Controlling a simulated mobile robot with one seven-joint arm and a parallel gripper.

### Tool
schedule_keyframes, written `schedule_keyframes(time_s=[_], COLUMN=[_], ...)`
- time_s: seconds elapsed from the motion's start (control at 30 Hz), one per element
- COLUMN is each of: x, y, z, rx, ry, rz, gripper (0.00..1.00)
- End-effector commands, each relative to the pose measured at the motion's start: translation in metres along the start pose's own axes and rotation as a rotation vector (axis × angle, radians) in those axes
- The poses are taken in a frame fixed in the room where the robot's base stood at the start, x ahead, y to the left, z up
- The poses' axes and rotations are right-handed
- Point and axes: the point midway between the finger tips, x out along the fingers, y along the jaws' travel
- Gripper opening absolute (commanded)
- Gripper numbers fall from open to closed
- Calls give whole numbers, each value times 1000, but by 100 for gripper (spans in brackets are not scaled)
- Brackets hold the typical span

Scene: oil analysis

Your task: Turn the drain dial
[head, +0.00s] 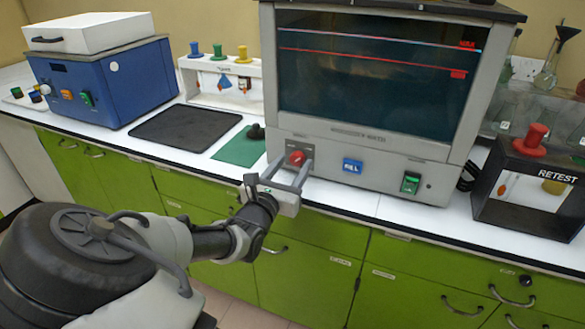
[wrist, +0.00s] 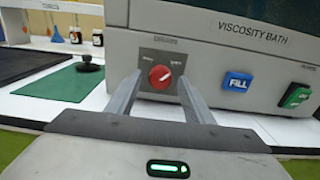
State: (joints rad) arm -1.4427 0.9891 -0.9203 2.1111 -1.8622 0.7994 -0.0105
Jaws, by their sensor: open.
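The drain dial (head: 296,158) is a round red knob on a grey plate at the lower left of the viscosity bath's (head: 350,150) front panel. In the wrist view the red dial (wrist: 160,77) sits between my fingers, with a pale pointer mark slanting toward upper right. My gripper (head: 290,172) is open, its two fingers pointing at the panel on either side of the dial. The fingers appear apart from the dial; whether the tips touch the panel cannot be told.
A blue FILL button (head: 352,166) and a green switch (head: 410,183) lie right of the dial. A green mat (head: 238,150) with a black knob-like object (head: 256,132) and a dark tray (head: 186,128) are to the left. A RETEST stand (head: 530,185) is at right.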

Motion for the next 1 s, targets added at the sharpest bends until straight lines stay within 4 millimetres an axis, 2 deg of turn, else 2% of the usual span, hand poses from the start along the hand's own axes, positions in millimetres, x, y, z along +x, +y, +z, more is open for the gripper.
schedule_keyframes(time_s=[0.27,0.5,0.53,0.77,1.0], x=[2,2,2,1,2], y=[0,0,0,0,-1], z=[0,0,0,2,6], rx=[0,0,0,-20,-129], ry=[0,0,0,1,3], rz=[0,0,0,0,-1], gripper=[47,8,6,6,6])
